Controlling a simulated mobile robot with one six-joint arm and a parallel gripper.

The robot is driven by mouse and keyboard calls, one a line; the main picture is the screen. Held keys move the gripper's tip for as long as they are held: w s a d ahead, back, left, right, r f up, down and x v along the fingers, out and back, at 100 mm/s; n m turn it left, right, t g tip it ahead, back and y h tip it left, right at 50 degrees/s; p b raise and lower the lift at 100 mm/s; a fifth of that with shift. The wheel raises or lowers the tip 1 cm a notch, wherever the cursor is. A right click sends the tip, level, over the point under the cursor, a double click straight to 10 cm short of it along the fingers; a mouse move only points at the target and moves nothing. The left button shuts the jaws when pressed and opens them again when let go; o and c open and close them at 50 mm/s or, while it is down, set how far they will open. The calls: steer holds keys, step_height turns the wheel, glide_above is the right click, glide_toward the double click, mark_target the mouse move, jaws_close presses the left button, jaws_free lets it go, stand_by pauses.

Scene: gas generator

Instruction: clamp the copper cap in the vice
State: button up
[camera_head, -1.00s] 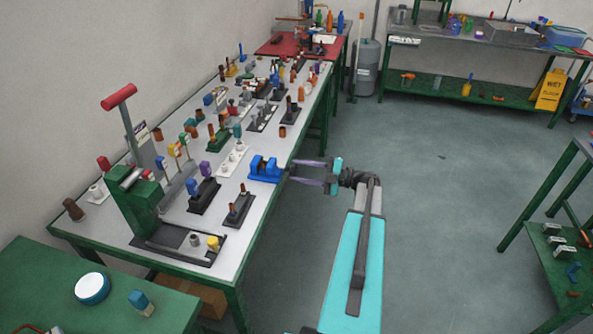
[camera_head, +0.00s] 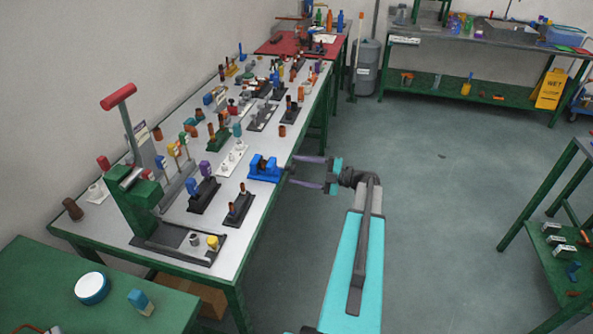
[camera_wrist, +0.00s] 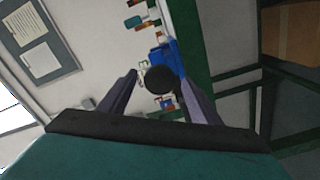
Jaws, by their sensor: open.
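The blue vice (camera_head: 264,176) stands at the right edge of the long workbench. A small brownish piece, possibly the copper cap, shows between its jaws; it is too small to tell how tightly it is held. My gripper (camera_head: 294,171) is open just right of the vice, its two purple fingers either side of the vice's handle end. In the wrist view, a dark round knob (camera_wrist: 160,80) lies between my fingertips, with gaps at both sides. Part of the blue vice (camera_wrist: 163,57) shows behind it.
The workbench (camera_head: 215,256) is crowded with black and white stands carrying coloured caps. A green press with a red handle (camera_head: 118,97) stands at its near left. Open floor (camera_head: 440,200) lies right of my arm.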

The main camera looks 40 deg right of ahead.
steer(key=shift+f+n+b, duration=0.15)
steer(key=shift+n+b, duration=0.15)
steer(key=shift+b, duration=0.45)
steer(key=shift+n+b, duration=1.2)
steer(key=shift+b, duration=0.95)
steer(key=shift+n+b, duration=1.2)
steer(key=shift+b, duration=0.95)
steer(key=shift+c, duration=0.5)
steer(key=c, duration=1)
steer(key=shift+m+p, duration=2.7)
steer(key=shift+p, duration=0.7)
